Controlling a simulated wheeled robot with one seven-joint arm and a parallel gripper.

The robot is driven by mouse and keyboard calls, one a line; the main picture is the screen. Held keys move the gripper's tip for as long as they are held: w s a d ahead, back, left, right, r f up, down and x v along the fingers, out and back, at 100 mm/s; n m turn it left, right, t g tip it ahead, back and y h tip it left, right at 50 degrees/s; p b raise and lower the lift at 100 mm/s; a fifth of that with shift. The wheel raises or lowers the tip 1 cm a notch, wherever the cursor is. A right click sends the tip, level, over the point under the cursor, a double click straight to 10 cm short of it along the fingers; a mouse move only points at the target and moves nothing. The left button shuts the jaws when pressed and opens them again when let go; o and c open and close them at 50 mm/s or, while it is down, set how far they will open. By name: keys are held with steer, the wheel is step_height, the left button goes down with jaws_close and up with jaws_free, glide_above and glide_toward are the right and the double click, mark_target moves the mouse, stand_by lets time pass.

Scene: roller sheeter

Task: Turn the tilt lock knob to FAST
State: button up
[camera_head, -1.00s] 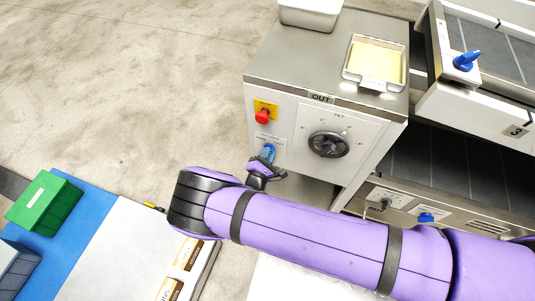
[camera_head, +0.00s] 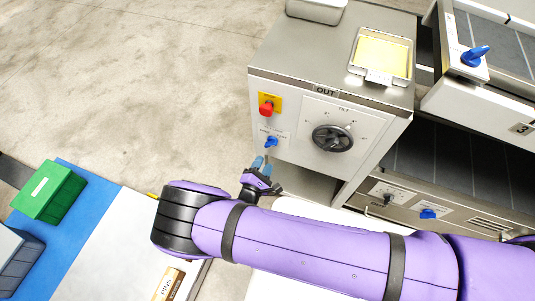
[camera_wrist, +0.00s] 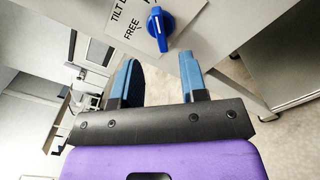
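The tilt lock knob (camera_head: 271,141) is a small blue lever knob on the front panel, below the red stop button. In the wrist view the knob (camera_wrist: 163,32) is elongated, with a white mark near its upper end. Its label plate (camera_wrist: 124,22) reads "TILT L…" and "FREE"; the rest is cut off or hidden. My gripper (camera_head: 263,164) is just below and in front of the knob, not touching it. In the wrist view my gripper (camera_wrist: 159,68) has its two blue fingers wide apart, with nothing between them, and the knob lies beyond the fingertips.
A red button (camera_head: 266,108) on a yellow plate sits above the knob. A dark tilt handwheel (camera_head: 332,138) is to its right. A tray of yellow dough (camera_head: 382,55) stands on the machine top. Another blue knob (camera_head: 428,214) is lower right. Open floor lies left.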

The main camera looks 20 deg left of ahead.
steer(key=shift+s+a, duration=0.15)
steer(key=shift+s, duration=1.35)
